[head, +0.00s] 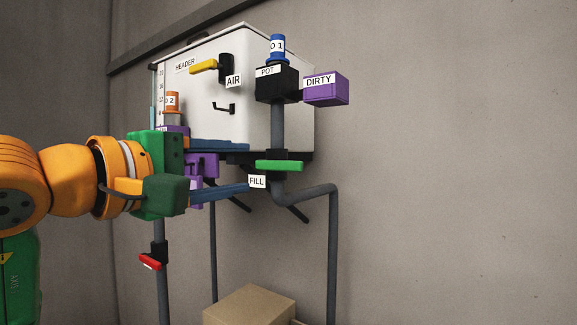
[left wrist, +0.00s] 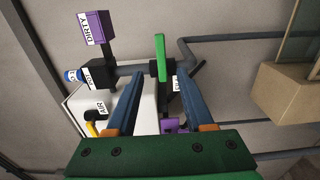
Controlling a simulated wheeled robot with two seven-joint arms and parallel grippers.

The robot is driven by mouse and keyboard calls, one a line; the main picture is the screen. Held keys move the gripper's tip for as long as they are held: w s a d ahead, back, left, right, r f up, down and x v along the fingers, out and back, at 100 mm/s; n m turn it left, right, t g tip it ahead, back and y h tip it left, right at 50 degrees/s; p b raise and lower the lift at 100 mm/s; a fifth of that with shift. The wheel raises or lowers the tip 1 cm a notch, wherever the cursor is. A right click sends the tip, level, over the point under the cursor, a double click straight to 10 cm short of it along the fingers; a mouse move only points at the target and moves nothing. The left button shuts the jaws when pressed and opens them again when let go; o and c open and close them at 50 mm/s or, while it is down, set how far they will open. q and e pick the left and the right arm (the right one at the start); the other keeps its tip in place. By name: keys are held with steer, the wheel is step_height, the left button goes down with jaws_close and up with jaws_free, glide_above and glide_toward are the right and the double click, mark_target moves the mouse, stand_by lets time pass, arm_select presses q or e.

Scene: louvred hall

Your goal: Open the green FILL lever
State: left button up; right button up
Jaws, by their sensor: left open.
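The green FILL lever (head: 279,166) lies level across the grey pipe below the POT block, with the FILL label (head: 257,181) just under its left end. In the left wrist view the lever (left wrist: 160,45) is a bright green bar beyond the fingertips. My left gripper (head: 248,169) comes in from the left, its blue fingers open and pointing toward the lever. My right gripper is not in view.
The white HEADER tank (head: 240,115) with a yellow AIR lever (head: 203,66) stands behind. The POT block (head: 277,84) and purple DIRTY box (head: 326,89) are above the lever. A red lever (head: 150,262) is at lower left, a cardboard box (head: 250,305) below. Right is clear.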

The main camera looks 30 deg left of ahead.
mark_target(284, 166)
arm_select(q)
steer(key=w, duration=0.3)
steer(key=w+d+p, duration=0.1)
steer(key=w, duration=0.2)
steer(key=w+p, duration=0.1)
steer(key=w, duration=0.2)
steer(key=shift+w+d, duration=0.3)
steer(key=shift+d, duration=0.05)
steer(key=shift+w+d, duration=0.1)
jaws_close()
stand_by(0.8)
